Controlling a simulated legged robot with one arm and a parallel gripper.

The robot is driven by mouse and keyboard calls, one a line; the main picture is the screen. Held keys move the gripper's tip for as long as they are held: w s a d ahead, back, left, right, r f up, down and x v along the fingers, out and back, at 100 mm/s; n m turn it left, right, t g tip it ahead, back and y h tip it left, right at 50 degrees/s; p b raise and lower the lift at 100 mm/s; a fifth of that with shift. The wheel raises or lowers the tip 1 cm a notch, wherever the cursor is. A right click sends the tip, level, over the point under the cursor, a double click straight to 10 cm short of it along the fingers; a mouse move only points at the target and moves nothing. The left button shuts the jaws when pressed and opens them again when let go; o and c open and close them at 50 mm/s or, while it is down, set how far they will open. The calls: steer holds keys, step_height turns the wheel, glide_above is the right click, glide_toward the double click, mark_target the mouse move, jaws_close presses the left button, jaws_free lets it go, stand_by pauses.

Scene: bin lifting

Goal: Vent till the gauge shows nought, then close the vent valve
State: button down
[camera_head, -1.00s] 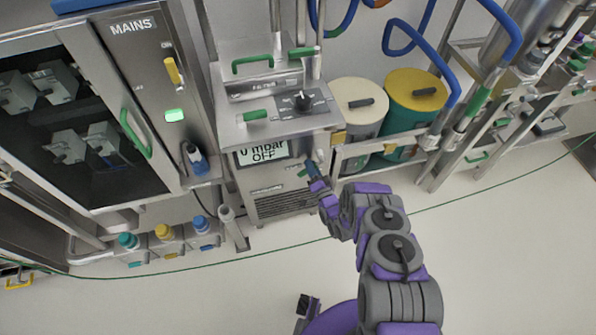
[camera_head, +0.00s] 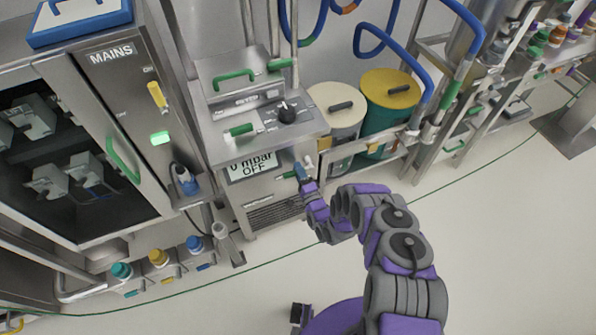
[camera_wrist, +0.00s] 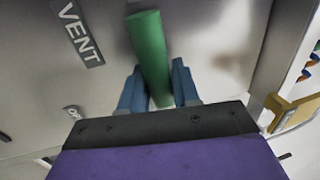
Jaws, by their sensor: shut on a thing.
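My gripper (camera_head: 301,172) is at the unit's front, just right of the display. In the wrist view my gripper (camera_wrist: 157,92) has its blue fingers on either side of a green handle (camera_wrist: 148,42) and is shut on it. The handle stands upright in that picture, beside a "VENT" label (camera_wrist: 78,32) on the steel panel. In the head view the gripper mostly hides this handle.
A black knob (camera_head: 287,114) and a green lever (camera_head: 240,130) sit on the unit's top. The MAINS cabinet (camera_head: 145,60) stands left. Two lidded drums, white (camera_head: 338,127) and green with yellow lid (camera_head: 384,118), stand right. Open floor lies in front, crossed by a thin green line.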

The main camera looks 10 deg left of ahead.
steer(key=shift+d+f, duration=0.1)
stand_by(0.3)
steer(key=c, duration=1)
jaws_free()
steer(key=shift+w, duration=0.1)
steer(key=shift+c, duration=0.2)
steer(key=shift+o, duration=0.5)
